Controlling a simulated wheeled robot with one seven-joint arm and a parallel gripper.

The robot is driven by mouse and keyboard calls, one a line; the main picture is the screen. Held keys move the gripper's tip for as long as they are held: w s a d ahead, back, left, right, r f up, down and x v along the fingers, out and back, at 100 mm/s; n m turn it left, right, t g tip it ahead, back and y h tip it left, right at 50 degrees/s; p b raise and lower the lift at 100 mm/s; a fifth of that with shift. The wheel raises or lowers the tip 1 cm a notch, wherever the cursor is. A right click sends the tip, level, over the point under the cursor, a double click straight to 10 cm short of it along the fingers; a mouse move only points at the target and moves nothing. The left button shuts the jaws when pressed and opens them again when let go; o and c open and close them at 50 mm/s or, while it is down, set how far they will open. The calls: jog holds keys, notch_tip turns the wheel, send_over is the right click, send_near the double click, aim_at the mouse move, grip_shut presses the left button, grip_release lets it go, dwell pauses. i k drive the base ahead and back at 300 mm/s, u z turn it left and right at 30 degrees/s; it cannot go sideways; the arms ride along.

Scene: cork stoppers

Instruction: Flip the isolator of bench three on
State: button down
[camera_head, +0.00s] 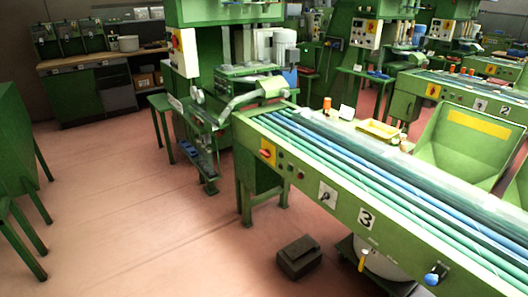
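Bench three (330,205) is the long green bench across the middle and right, with a white plate marked 3 (366,218) on its front. Its isolator (267,151) is a red rotary handle on a yellow plate at the left end of that front. The handle's exact angle is too small to read. A few small round buttons (289,168) sit just right of it. A white plate with a dark switch or lever (327,195) lies between these and the number plate. My gripper is not in view.
Bench two (460,104), behind, has a similar red and yellow isolator (432,91); the machine at the top has another (175,41). A dark block (299,256) lies on the floor before bench three. Open pink floor (130,215) lies left of it. Green furniture (18,150) stands far left.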

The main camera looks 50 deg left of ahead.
aim_at(266, 153)
jog(key=u, duration=1.65)
jog(key=i, duration=2.3)
jog(key=u, duration=0.65)
